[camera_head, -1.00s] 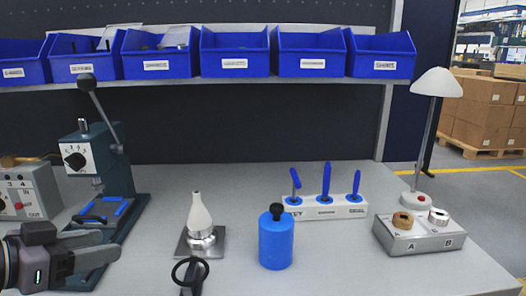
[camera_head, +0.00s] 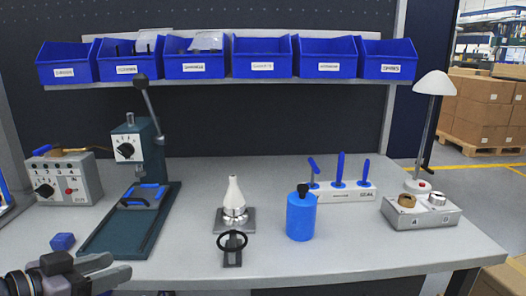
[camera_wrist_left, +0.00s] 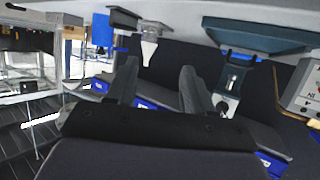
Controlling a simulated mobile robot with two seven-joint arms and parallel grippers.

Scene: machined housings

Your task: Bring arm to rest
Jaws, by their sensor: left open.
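My left gripper (camera_head: 112,270) is at the lower left in the head view, in front of the bench's front edge and left of the green press (camera_head: 130,220). Its two fingers are apart with nothing between them. In the left wrist view the fingers (camera_wrist_left: 158,85) also stand apart and empty, with the bench scene appearing upside down beyond them. My right gripper is in neither view.
The workbench (camera_head: 300,262) carries a control box (camera_head: 72,182), a small blue block (camera_head: 62,242), a white cone on a stand (camera_head: 234,195), a blue bottle (camera_head: 301,217), a tool holder (camera_head: 345,193) and a lamp (camera_head: 433,85). Blue bins (camera_head: 262,58) line the shelf.

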